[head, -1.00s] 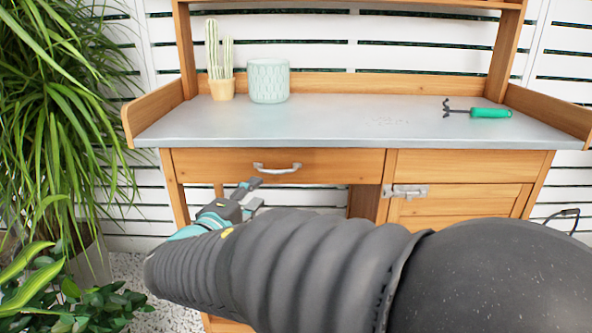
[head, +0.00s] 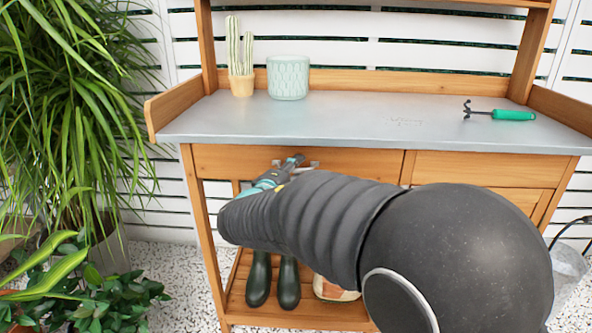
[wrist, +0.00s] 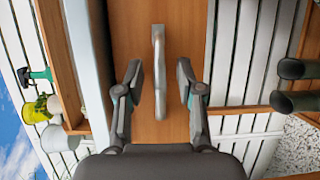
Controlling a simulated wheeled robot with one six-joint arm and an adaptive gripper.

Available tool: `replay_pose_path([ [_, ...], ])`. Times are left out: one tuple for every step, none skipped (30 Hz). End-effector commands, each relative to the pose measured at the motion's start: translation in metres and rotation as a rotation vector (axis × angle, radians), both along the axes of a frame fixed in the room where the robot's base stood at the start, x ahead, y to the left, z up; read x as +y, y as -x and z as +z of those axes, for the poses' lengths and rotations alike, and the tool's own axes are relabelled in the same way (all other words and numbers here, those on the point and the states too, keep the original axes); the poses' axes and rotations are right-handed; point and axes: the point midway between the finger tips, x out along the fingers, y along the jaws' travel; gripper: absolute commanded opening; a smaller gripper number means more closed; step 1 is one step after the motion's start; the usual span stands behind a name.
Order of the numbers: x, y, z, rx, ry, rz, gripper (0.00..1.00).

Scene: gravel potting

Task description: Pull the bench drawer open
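The bench drawer (head: 350,163) is the left wooden front under the grey worktop, and it looks closed. Its metal handle (wrist: 159,70) stands upright in the wrist view, between the two fingers of my gripper (wrist: 158,85). The fingers are apart, with a gap on each side of the handle, and do not touch it. In the head view my gripper (head: 294,160) is at the handle, and my arm hides part of the drawer front and most of the handle.
On the worktop (head: 380,125) stand a potted cactus (head: 241,70) and a pale green pot (head: 288,78); a green-handled hand rake (head: 512,115) lies at the right. Dark boots (head: 289,283) stand on the lower shelf. A leafy plant (head: 75,110) is at the left.

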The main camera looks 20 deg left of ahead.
Motion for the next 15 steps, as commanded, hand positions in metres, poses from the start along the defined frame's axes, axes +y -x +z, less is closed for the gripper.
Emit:
replay_pose_path([
  [0.0,0.0001,-0.0001,0.0,0.0,0.0,0.37],
  [0.0,0.0001,-0.0001,0.0,0.0,0.0,0.37],
  [0.0,0.0001,-0.0001,0.0,0.0,0.0,0.3],
  [0.0,0.0001,-0.0001,0.0,0.0,0.0,0.22],
  [-0.0001,0.0002,-0.0001,0.0,0.0,0.0,0.15],
  [-0.0001,0.0002,-0.0001,0.0,0.0,0.0,0.05],
  [-0.0001,0.0002,-0.0001,0.0,0.0,0.0,0.0],
  [-0.0001,0.0002,-0.0001,0.0,0.0,0.0,0.0],
  [-0.0001,0.0002,-0.0001,0.0,0.0,0.0,0.0],
  [-0.0001,0.0002,-0.0002,0.0,0.0,0.0,0.0],
  [-0.0001,0.0002,-0.0002,0.0,0.0,0.0,0.0],
  [-0.0001,0.0002,-0.0002,0.0,0.0,0.0,0.0],
  [-0.0001,0.0002,-0.0002,0.0,0.0,0.0,0.0],
  [-0.0001,0.0002,-0.0002,0.0,0.0,0.0,0.0],
  [-0.0001,0.0005,-0.0003,0.0,0.0,0.0,0.0],
])
